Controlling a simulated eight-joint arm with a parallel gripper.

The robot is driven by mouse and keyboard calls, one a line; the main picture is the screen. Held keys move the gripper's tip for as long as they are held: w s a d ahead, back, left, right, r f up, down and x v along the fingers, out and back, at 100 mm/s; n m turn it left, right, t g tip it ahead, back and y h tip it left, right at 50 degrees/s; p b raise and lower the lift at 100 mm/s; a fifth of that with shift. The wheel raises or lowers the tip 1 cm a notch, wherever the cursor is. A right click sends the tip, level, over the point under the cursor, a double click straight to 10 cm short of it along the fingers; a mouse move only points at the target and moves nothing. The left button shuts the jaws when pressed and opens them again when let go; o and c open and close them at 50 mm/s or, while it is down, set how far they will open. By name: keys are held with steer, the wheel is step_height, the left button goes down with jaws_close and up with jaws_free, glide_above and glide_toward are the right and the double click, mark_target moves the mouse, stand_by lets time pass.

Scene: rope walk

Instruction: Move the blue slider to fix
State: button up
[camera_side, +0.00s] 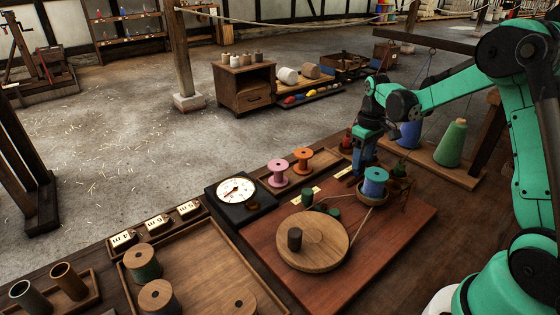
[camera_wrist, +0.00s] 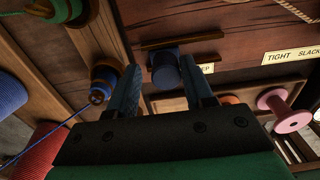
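The blue slider (camera_wrist: 165,72) shows in the wrist view as a short dark-blue knob in a wooden track between two dark rails. A pale label (camera_wrist: 206,68) beside it is partly hidden by a finger; only its last letters, about "EP", show. My gripper (camera_wrist: 158,68) is open, one finger on each side of the knob in the picture, the right finger nearer. I cannot tell whether they touch it. In the side view my gripper (camera_side: 360,170) points down behind the blue spool (camera_side: 374,182), and the slider is hidden. I see no label reading "fix".
A round wooden disc (camera_side: 312,241) with a dark peg stands on the red board. A dial (camera_side: 236,190), pink spool (camera_side: 277,173) and orange spool (camera_side: 302,161) are nearby. A "TIGHT SLACK" label (camera_wrist: 292,56) is at right in the wrist view. A blue cord runs at left.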

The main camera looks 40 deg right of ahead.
steer(key=shift+a, duration=0.15)
steer(key=shift+r, duration=3.5)
steer(key=s+a+r+t, duration=0.1)
steer(key=s+a+t, duration=0.2)
steer(key=a, duration=0.5)
steer(key=s+a+r+t, duration=0.1)
steer(key=s+a+t, duration=0.3)
steer(key=a, duration=0.5)
steer(key=shift+s+a+r, duration=0.25)
steer(key=shift+s+r, duration=0.05)
steer(key=shift+s, duration=0.3)
